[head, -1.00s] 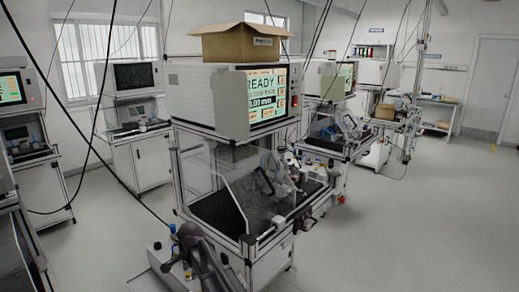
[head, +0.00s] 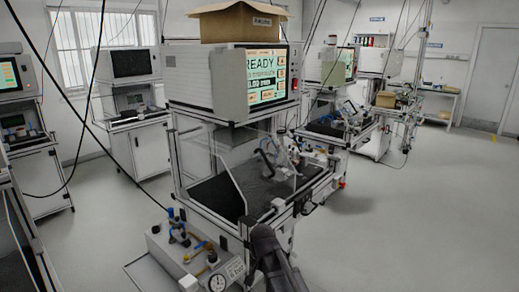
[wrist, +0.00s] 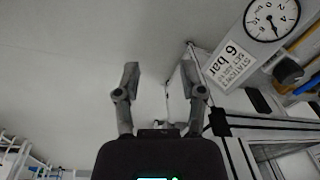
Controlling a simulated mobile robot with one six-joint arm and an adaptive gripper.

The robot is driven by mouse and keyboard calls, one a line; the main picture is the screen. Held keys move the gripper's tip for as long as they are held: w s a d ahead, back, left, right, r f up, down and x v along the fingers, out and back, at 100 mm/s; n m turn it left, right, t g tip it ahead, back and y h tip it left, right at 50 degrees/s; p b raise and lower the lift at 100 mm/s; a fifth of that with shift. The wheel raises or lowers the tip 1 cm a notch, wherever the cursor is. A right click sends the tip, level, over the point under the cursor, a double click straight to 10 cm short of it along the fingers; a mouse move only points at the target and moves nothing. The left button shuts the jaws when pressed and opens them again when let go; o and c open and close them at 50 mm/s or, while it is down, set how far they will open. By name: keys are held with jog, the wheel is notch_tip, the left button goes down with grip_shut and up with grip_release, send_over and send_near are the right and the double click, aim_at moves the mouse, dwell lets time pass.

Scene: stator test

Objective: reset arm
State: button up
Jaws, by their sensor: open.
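In the wrist view my gripper (wrist: 162,82) is open, with its two grey fingers spread apart and nothing between them. Grey floor shows behind the fingers. In the head view part of my dark arm (head: 272,262) shows at the bottom middle, in front of the test station's near corner. The fingers cannot be made out in the head view. The test station (head: 240,80) has a screen reading READY and a clear guarded work area with a black bed (head: 215,197).
A pneumatic panel (head: 160,243) with blue-topped fittings and a gauge (head: 216,282) stands at the station's lower left. The gauge (wrist: 271,18) and a 6 bar label (wrist: 232,62) are close on the right in the wrist view. An open cardboard box (head: 237,22) sits on top. The floor at right is clear.

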jog(key=s+d+f+n+b, duration=0.2)
jog(key=s+d+f, duration=0.1)
jog(key=s+d, duration=0.4)
jog(key=s+d+f+n+b, duration=0.2)
jog(key=s+d, duration=0.3)
jog(key=d, duration=0.5)
notch_tip(320, 180, up, 12)
jog(key=p, duration=1.2)
jog(key=shift+w+r+g+h, duration=0.2)
jog(key=shift+w+g+h, duration=0.1)
jog(key=shift+g, duration=0.1)
jog(key=shift+s, duration=0.25)
